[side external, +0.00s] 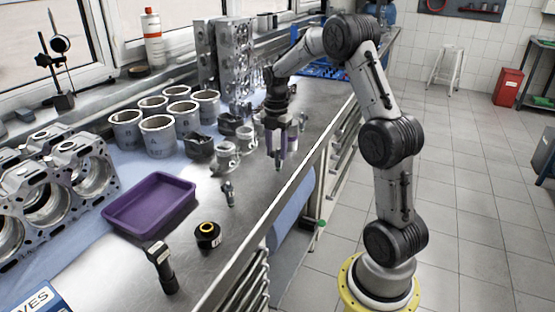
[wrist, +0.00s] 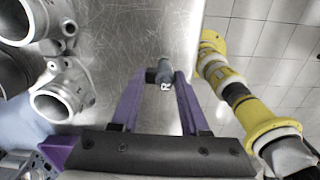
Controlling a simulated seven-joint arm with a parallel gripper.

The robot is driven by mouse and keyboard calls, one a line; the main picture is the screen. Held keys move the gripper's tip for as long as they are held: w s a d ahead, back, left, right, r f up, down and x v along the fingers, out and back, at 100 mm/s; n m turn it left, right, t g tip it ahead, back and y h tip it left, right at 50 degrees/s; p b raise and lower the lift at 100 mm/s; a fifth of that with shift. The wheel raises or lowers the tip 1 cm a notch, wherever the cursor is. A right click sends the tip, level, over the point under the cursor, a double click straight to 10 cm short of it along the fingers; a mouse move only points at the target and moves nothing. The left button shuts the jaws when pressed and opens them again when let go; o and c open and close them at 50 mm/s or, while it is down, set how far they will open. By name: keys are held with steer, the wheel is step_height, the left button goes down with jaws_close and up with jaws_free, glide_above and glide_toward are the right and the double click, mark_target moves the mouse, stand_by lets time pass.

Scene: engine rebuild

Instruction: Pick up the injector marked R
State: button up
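The injector marked R (wrist: 165,74) shows in the wrist view between the ends of my two purple fingers, with its white R label facing the camera. My gripper (wrist: 161,80) is open, with its fingers apart on either side of the injector and a gap at the left finger. In the side external view my gripper (side external: 280,150) points down near the bench's front edge, and its fingers partly hide the injector there. Another injector (side external: 228,192) stands on the bench nearer the camera; I cannot read its mark.
Metal throttle-like housings (wrist: 62,92) stand close to the left of my gripper. A purple tray (side external: 150,208), a black sensor-like part (side external: 161,266) and a round black cap (side external: 208,235) are on the bench. Several cylinder liners (side external: 158,136) stand behind. The bench's front edge is close.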

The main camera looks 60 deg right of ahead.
jaws_close()
steer(key=shift+r, duration=0.1)
